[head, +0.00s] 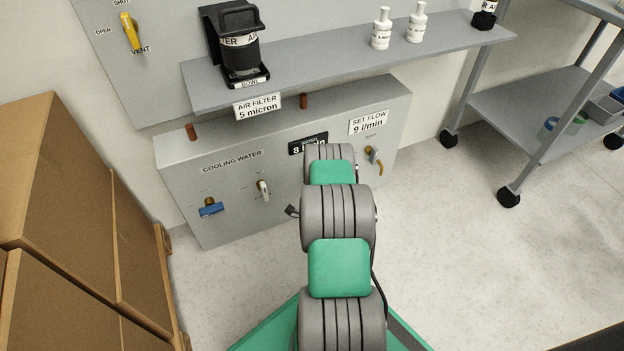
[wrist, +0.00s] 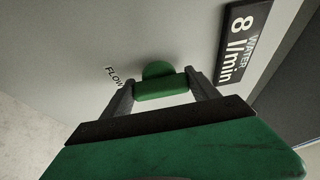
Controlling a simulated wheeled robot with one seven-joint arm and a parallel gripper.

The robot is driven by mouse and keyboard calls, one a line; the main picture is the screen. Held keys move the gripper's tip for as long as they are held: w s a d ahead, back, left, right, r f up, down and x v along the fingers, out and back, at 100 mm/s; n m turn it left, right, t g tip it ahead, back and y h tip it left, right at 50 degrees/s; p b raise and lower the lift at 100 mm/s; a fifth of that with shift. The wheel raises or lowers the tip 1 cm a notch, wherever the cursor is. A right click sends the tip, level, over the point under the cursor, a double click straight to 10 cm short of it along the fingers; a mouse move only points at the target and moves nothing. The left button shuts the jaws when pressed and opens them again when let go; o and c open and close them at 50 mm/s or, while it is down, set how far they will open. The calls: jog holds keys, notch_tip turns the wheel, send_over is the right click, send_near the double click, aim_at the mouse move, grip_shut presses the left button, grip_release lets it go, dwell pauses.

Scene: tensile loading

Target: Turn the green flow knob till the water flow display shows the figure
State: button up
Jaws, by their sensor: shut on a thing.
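The green flow knob (wrist: 158,72) sits on the grey panel beside a label reading FLOW. My gripper (wrist: 160,90) is shut on the knob's green grip bar, one dark finger at each end. The water flow display (wrist: 243,43) is a black plate right of the knob and reads 8 l/min. It also shows in the head view (head: 308,144), partly covered by my arm. A white label (head: 368,122) on the panel reads SET FLOW 9 l/min. In the head view my arm hides the knob and my gripper.
The cooling water panel (head: 180,165) also carries a blue-handled valve (head: 211,209), a white-handled valve (head: 263,190) and a brass valve (head: 374,160). A shelf (head: 340,62) juts out above. Cardboard boxes (head: 75,200) stand left, a grey cart (head: 545,110) right. The floor between is clear.

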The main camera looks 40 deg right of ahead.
jog(key=shift+f+n+b, duration=0.1)
jog(key=shift+n+b, duration=0.45)
jog(key=shift+n, duration=0.25)
jog(key=shift+t, duration=0.3)
jog(key=o, duration=1.4)
jog(key=shift+c, duration=0.2)
